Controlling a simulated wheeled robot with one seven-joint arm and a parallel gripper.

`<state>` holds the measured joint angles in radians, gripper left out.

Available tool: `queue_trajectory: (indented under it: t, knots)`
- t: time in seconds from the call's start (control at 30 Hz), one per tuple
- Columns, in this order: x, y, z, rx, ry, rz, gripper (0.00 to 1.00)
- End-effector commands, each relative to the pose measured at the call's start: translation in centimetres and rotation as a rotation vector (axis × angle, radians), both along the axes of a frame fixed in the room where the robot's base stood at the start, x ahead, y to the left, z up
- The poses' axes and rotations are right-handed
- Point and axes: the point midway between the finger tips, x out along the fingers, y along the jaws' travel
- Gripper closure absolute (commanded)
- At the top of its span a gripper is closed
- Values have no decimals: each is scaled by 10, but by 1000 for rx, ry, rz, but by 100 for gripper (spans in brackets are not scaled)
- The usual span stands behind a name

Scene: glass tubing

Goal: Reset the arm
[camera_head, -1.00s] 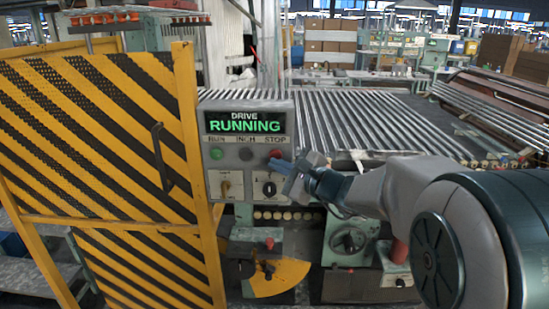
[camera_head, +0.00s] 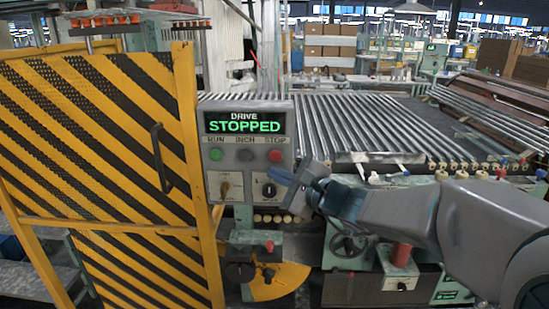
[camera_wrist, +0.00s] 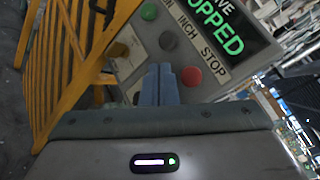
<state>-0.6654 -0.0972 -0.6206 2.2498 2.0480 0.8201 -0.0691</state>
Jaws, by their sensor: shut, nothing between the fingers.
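My gripper (camera_head: 283,175) is shut and empty in front of the control panel (camera_head: 247,115), a little below the red STOP button (camera_head: 275,155). My arm reaches in from the right. In the wrist view the shut fingers (camera_wrist: 159,78) point at the panel, with the red button (camera_wrist: 191,76) just to their right. The fingers appear apart from the button. The display (camera_head: 245,122) reads "DRIVE STOPPED" in green. The green RUN button (camera_head: 216,154) and dark INCH button (camera_head: 246,154) sit left of the red one.
A yellow and black striped guard gate (camera_head: 105,150) with a handle stands at the left. A roller bed (camera_head: 370,125) of metal rods stretches behind the panel to the right. Below are a handwheel (camera_head: 349,245) and a red cylinder (camera_head: 401,254).

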Motion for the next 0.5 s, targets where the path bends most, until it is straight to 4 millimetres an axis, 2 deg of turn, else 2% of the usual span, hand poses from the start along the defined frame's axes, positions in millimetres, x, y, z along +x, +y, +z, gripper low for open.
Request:
queue_trajectory:
  t: [0.23, 0.37, 0.5]
  knots:
    - [-4, 1, 0, -19, -4, 15, 100]
    - [-29, 6, -8, -138, -24, 112, 100]
    - [-66, 9, -25, -327, -55, 249, 100]
